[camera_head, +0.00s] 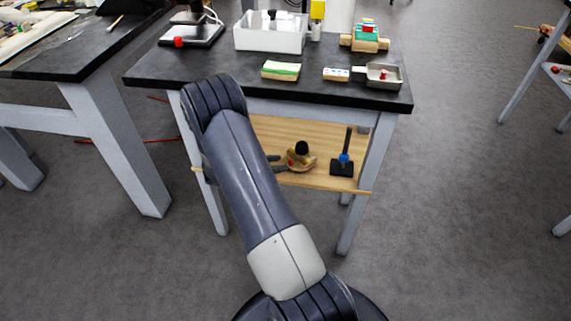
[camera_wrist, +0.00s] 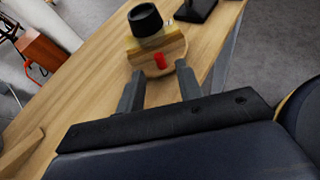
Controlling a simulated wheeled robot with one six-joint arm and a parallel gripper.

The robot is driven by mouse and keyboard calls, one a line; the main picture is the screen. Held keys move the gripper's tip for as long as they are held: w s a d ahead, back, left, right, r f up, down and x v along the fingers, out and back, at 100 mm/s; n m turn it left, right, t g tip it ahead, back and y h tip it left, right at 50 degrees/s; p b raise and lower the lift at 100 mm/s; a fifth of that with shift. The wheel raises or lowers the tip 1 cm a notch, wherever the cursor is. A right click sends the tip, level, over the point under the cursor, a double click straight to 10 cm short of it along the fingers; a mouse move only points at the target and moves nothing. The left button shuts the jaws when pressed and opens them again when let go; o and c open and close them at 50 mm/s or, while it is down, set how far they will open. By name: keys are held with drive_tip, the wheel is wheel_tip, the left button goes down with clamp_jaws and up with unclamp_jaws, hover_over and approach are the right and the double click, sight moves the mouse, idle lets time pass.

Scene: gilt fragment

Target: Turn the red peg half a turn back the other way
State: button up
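A small red peg (camera_wrist: 159,61) sits in the end of a rounded wooden piece (camera_wrist: 147,53) with a black knob (camera_wrist: 145,19) on top. In the head view the wooden piece (camera_head: 301,160) stands on the lower wooden shelf, and the red peg (camera_head: 291,162) shows at its left side. My gripper (camera_wrist: 160,88) is open and empty in the wrist view. Its two fingers point toward the peg, one on each side of it and a little short of it. In the head view the gripper (camera_head: 277,163) is partly hidden by my arm.
The wooden shelf (camera_head: 259,134) lies under a black tabletop (camera_head: 220,65). A black stand with a blue part (camera_head: 343,163) is right of the wooden piece. The grey table legs (camera_head: 368,180) flank the shelf. A white box (camera_head: 270,38) and a metal tray (camera_head: 384,82) rest on top.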

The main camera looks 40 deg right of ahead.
sight(289, 162)
drive_tip(key=shift+x, duration=1.8)
drive_tip(key=shift+c, duration=0.5)
clamp_jaws()
